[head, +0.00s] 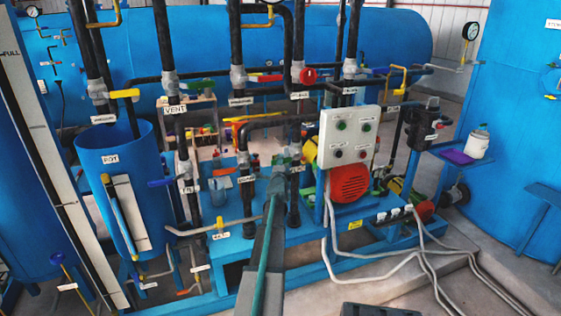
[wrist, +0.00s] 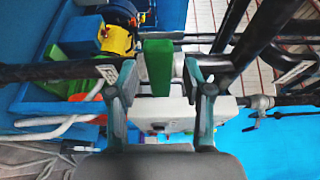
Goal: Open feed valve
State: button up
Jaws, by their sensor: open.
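A valve with a green handle (wrist: 158,67) shows in the wrist view on a grey fitting in a dark pipe. My gripper (wrist: 158,85) is open, with one finger on each side of the green handle in the picture. I see a gap on both sides, and I cannot tell how far the handle reaches between the fingers. In the head view my gripper (head: 284,158) is at the pipes left of the white control box, and my arm hides part of that spot. The label there is too small to read, so I cannot confirm which valve is the feed valve.
The white control box (head: 348,138) with several buttons stands just right of my gripper, above a red motor cover (head: 350,184). Dark vertical pipes with red, yellow and blue valve handles crowd around. A blue pot (head: 118,190) stands left. Grey cables (head: 370,270) lie on the floor.

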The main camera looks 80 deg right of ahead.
jog(key=shift+w+d, duration=0.1)
jog(key=shift+d, duration=0.65)
grip_shut()
